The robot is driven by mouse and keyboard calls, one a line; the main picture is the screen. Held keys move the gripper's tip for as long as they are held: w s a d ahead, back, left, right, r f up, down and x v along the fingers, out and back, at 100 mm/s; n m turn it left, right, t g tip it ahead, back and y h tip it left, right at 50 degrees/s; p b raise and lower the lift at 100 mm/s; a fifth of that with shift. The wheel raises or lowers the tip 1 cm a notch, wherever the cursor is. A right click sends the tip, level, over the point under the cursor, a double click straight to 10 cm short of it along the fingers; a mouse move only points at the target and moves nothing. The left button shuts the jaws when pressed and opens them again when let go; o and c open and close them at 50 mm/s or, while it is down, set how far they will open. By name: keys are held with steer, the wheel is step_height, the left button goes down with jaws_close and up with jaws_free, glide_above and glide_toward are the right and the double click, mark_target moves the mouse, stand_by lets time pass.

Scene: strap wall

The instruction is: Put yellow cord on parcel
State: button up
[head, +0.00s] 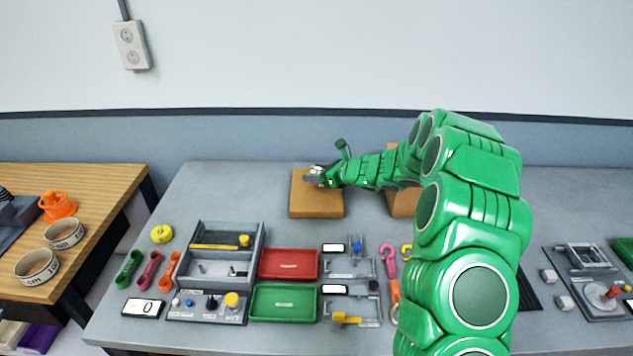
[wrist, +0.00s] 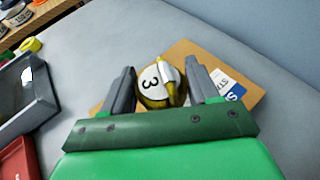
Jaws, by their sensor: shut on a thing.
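A brown cardboard parcel (head: 316,207) lies on the grey table below my gripper. In the wrist view its corner (wrist: 205,55) and a white and blue label show beyond the fingers. My gripper (head: 314,176) is over the parcel's far part. In the wrist view my gripper (wrist: 162,88) is shut on a rounded golden-yellow thing (wrist: 150,100) with a white disc marked 3. I cannot tell whether this is the cord, nor whether it touches the parcel. A bright yellow coil (head: 161,234) lies on the table at the left; it also shows in the wrist view (wrist: 31,45).
A second brown box (head: 402,203) stands right of the parcel, partly behind my arm. A grey divided tray (head: 262,245), a red tray (head: 289,276) and a green tray (head: 283,316) stand in front. The table left of the parcel is clear.

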mark_target(316, 188)
steer(key=shift+w+f, duration=0.35)
steer(key=shift+f, duration=1.5)
steer(key=shift+f, duration=0.15)
steer(key=o, duration=1.1)
steer(key=shift+s+d+r, duration=0.4)
steer(key=shift+d+r, duration=0.2)
steer(key=shift+s+d+r, duration=0.4)
steer(key=shift+d+r, duration=0.15)
steer(key=shift+r, duration=0.05)
step_height(316, 188, up, 5)
steer(key=shift+f, duration=0.2)
steer(key=shift+r, duration=0.75)
